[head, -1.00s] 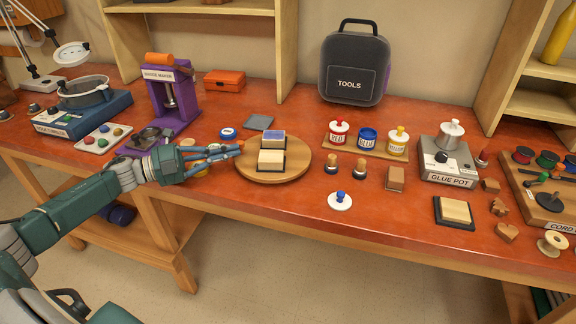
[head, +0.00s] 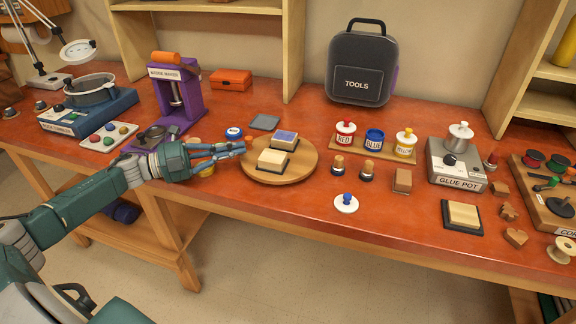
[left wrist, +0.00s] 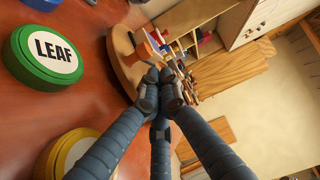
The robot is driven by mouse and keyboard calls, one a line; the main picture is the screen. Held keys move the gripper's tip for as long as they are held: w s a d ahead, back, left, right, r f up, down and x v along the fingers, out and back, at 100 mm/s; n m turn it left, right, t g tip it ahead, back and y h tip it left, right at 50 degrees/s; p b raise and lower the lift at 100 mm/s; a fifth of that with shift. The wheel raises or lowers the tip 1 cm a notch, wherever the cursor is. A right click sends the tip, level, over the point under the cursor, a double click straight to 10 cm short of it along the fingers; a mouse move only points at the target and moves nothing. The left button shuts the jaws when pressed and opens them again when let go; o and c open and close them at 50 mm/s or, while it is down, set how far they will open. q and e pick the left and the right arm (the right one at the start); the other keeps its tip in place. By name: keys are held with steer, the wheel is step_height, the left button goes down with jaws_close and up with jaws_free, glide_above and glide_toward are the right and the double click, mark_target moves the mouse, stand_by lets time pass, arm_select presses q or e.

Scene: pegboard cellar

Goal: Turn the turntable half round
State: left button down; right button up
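The turntable (head: 300,169) is a round wooden disc on the red bench. It carries two blocks on dark bases: one with a blue top (head: 285,138) at the back, one with a cream top (head: 272,159) nearer the front. Both sit at a slant. My left gripper (head: 243,147) is at the disc's left edge, its fingertips at the rim. In the left wrist view the fingers (left wrist: 162,85) meet at their tips, with the disc's edge (left wrist: 122,62) and an orange-brown peg (left wrist: 143,50) just beyond. I see nothing held between them. My right gripper is not in view.
A green LEAF tin (left wrist: 45,55) and a yellow tin (left wrist: 65,155) stand close to the left gripper. A blue-lidded tin (head: 234,133) is behind it. Paint pots (head: 375,138) and stampers (head: 367,170) stand right of the disc. The bench front below the disc is clear.

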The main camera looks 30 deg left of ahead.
arm_select(q)
steer(key=shift+s+a, duration=0.15)
steer(key=v, duration=1.1)
steer(key=shift+s+a, duration=0.2)
steer(key=shift+a, duration=0.05)
